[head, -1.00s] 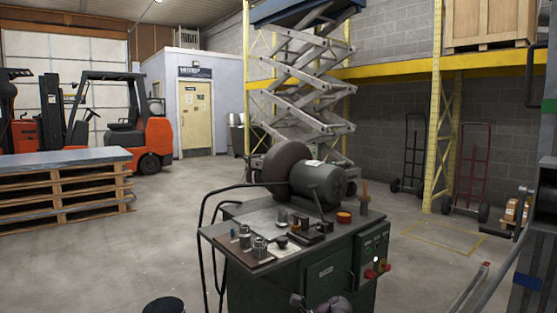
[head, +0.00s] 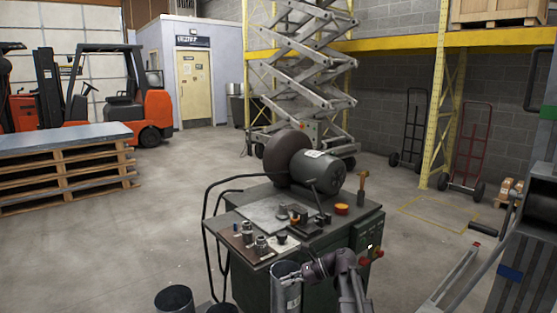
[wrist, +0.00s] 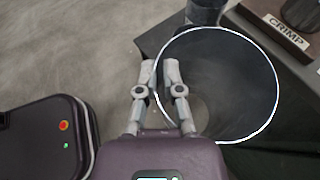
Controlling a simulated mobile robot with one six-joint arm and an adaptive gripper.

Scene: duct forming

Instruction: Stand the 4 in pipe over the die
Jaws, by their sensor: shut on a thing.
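My gripper (head: 306,271) is shut on the wall of a grey metal pipe (head: 287,292), which it holds roughly upright in front of the green machine. In the wrist view my gripper's two fingers (wrist: 162,80) pinch the left rim of the pipe (wrist: 225,70), and its wide round mouth faces the camera. The pipe's lower end is out of view. Several small metal tools stand on the machine's brown board (head: 231,236); I cannot tell which, if any, is the die. A dark cylinder (wrist: 204,12) stands just beyond the pipe's rim in the wrist view.
The green machine (head: 335,240) carries a large wheel and motor (head: 320,170). A "CRIMP" block (wrist: 286,32) is beside the pipe in the wrist view. Dark cylinders (head: 174,299) stand at the bottom left. A pallet stack (head: 65,170) is farther left, with open floor between.

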